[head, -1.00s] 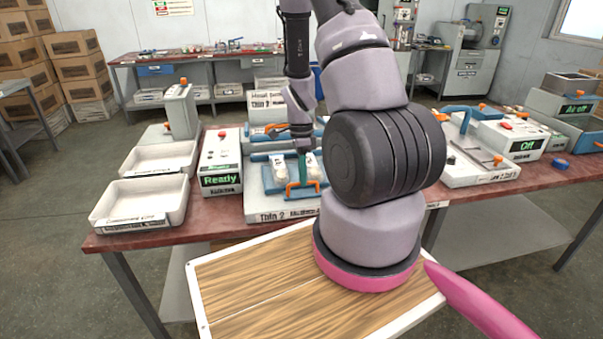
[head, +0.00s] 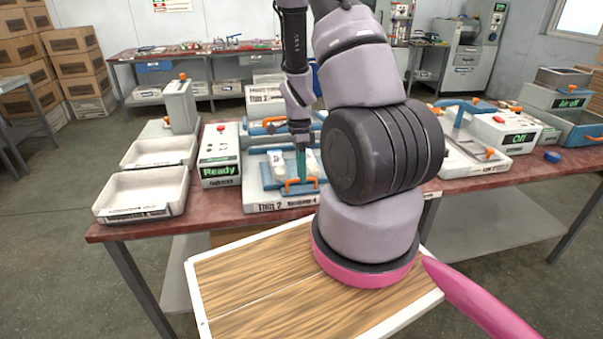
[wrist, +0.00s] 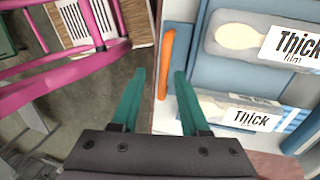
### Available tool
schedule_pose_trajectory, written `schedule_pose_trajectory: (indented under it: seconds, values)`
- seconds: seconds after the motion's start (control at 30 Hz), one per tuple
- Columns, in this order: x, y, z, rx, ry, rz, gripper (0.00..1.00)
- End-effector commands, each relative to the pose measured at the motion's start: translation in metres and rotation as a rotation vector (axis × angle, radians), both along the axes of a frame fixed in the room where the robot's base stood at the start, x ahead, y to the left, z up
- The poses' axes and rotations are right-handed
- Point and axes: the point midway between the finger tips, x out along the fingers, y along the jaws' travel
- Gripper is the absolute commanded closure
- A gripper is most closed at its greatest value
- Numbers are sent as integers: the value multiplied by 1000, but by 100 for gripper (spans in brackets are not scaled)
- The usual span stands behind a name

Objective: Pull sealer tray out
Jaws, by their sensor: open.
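The sealer tray (head: 269,183) is blue and lies in the low white press base (head: 252,196) on the table. It holds wrapped wooden spoons, whose film reads "Thick" in the wrist view. Its orange handle (head: 290,188) is at the near edge and also shows in the wrist view (wrist: 166,62). My gripper (head: 301,165) points down at this handle. In the wrist view its teal fingers (wrist: 158,72) are spread, with the handle appearing between their tips. I cannot tell whether they touch it.
A control box (head: 220,170) reading "Ready" and two white bins (head: 145,196) stand to the left. A box (head: 505,132) reading "Off" stands to the right. A wooden-topped surface (head: 250,270) lies in front of the red table, with open floor around it.

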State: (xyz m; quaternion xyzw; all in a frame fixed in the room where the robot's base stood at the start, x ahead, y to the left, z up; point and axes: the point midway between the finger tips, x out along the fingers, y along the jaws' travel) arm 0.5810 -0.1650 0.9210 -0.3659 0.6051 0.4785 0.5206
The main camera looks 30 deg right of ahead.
Motion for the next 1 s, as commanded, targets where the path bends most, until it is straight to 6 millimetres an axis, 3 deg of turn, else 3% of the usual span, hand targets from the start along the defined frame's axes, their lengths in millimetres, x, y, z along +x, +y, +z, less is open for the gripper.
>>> schedule_pose_trajectory:
  seconds: [0.5, 0.7, 1.0]
  values:
    - [18, -5, 89, -1, -4, 1, 55]
    - [19, -6, 102, 0, -1, -1, 55]
    - [19, -6, 102, 0, 0, -1, 55]
